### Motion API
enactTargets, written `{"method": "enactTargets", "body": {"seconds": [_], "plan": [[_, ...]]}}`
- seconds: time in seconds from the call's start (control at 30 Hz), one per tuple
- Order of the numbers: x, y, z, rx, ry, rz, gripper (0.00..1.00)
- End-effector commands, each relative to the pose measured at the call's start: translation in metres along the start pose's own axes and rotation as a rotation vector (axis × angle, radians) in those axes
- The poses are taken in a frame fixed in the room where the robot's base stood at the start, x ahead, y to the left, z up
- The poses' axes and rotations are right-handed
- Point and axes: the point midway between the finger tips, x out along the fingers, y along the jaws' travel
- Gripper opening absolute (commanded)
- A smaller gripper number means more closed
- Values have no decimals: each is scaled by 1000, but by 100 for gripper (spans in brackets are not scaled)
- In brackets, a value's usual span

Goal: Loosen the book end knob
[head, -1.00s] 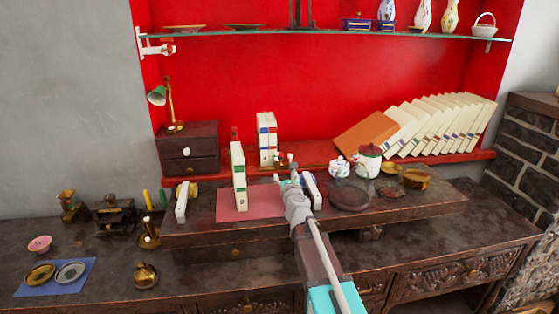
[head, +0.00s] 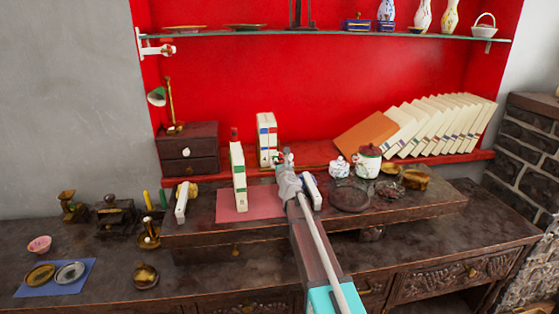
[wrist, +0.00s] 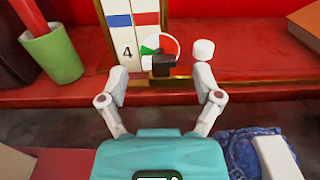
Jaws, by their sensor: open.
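A brass book end (wrist: 182,83) stands against upright white books (wrist: 127,50) with red and blue bands; the books also show in the head view (head: 266,132). On its front is a black knob (wrist: 162,64) before a round dial (wrist: 150,42) with green, red and white parts. In the head view my gripper (head: 284,160) is small and partly hides the book end.
A green cup (wrist: 54,52) stands left of the books in the wrist view. A blue patterned object (wrist: 255,152) is near my right finger. A white teapot (head: 340,168) and a red-and-white pot (head: 368,160) stand right of my arm. A red mat (head: 262,205) lies left.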

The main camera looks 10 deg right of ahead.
Motion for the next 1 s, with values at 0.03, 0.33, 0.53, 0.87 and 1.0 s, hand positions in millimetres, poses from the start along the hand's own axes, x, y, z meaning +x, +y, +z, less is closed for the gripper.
{"method": "enactTargets", "body": {"seconds": [0.03,0.33,0.53,0.87,1.0], "plan": [[9,0,0,1,0,0,83],[25,0,0,1,0,0,83],[25,0,0,0,0,0,83],[25,0,0,0,0,0,42],[25,0,0,0,0,0,16]]}}
